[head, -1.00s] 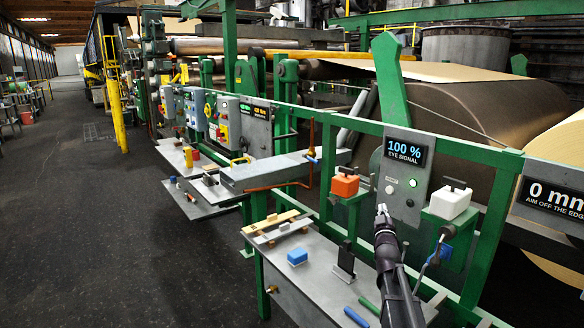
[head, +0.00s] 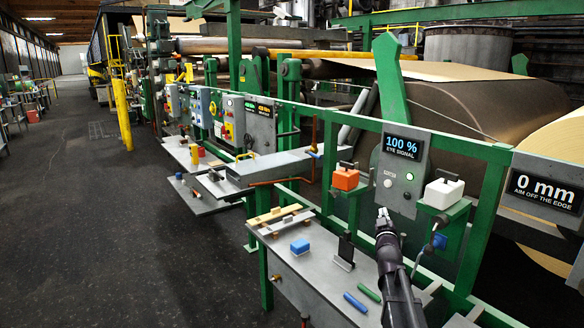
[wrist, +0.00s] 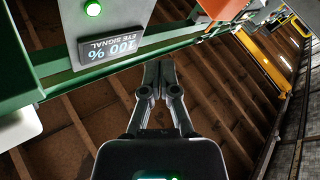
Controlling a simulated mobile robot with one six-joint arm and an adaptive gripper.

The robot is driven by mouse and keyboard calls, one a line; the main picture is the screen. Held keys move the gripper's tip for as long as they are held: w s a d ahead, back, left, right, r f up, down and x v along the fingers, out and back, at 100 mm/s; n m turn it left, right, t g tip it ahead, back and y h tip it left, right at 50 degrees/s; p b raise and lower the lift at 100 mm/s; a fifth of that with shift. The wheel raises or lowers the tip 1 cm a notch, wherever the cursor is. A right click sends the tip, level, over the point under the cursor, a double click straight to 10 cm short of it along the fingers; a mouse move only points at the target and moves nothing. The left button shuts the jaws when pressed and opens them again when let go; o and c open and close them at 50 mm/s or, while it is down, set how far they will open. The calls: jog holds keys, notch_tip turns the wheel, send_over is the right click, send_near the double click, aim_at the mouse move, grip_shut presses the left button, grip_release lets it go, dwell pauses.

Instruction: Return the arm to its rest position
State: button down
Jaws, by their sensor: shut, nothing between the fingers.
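My gripper (head: 382,213) is in the head view in front of the eye-signal panel (head: 398,170), above the right part of the workbench. Its fingers are together and hold nothing. In the wrist view the gripper (wrist: 160,68) points up at the ceiling with its fingertips touching. The panel shows 100 % and a lit green lamp; its display also shows in the wrist view (wrist: 110,45), upside down.
An orange box (head: 346,179) and a white box (head: 444,194) sit on green shelves beside the panel. Open floor lies at left.

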jog(key=s+a+f+m+g+y+p, duration=0.1)
jog(key=s+a+f+g+y+p, duration=0.25)
jog(key=s+a+f+g, duration=0.6)
jog(key=s+a+f+g+p, duration=0.1)
jog(key=s+f+g, duration=0.1)
jog(key=s, duration=0.6)
jog(key=s+a+f+m+g+p, duration=0.1)
jog(key=s+f+g, duration=0.1)
jog(key=s+g, duration=0.3)
jog(key=s+a+f+m+g+p, duration=0.1)
jog(key=s+a+f+g, duration=0.1)
jog(key=s, duration=0.9)
jog(key=shift+s+f+g, duration=0.25)
jog(key=shift+s+g, duration=0.1)
jog(key=shift+g, duration=0.5)
